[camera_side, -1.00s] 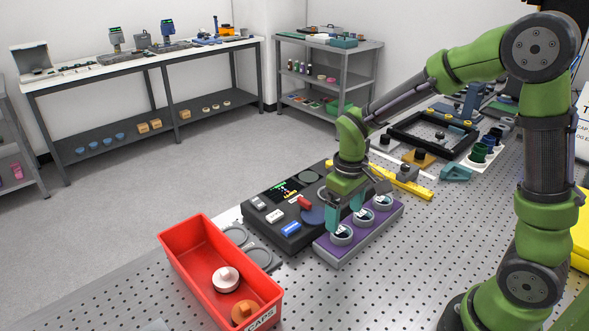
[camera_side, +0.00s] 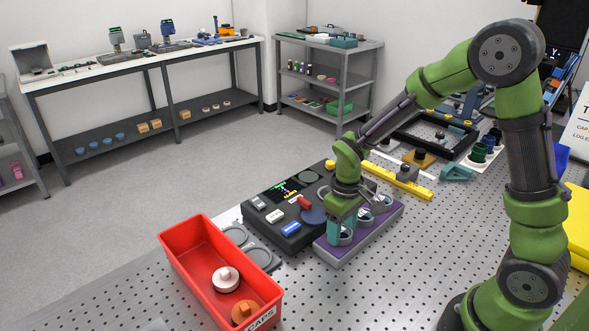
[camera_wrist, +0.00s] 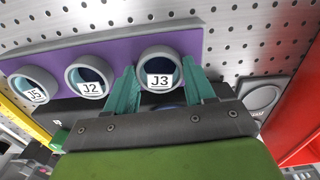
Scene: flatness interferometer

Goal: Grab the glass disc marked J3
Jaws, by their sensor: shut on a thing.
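The glass disc marked J3 (camera_wrist: 160,80) sits in a grey ring at one end of the purple rack (camera_side: 372,234). My gripper (camera_wrist: 159,70) has its two teal fingers on either side of that ring in the wrist view, shut on the J3 disc. In the side view my gripper (camera_side: 341,229) is down at the rack's near end, and its fingers partly cover the J3 disc. The discs marked J2 (camera_wrist: 88,83) and J5 (camera_wrist: 33,90) stand in the same row to the left in the wrist view. I see no clear gap under J3.
A black instrument box (camera_side: 262,215) with buttons and a small screen stands directly behind the rack. A red bin (camera_side: 185,262) labelled CAPS, holding a white and an orange cap, is at the left. The perforated table (camera_side: 400,285) is clear in front of the rack.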

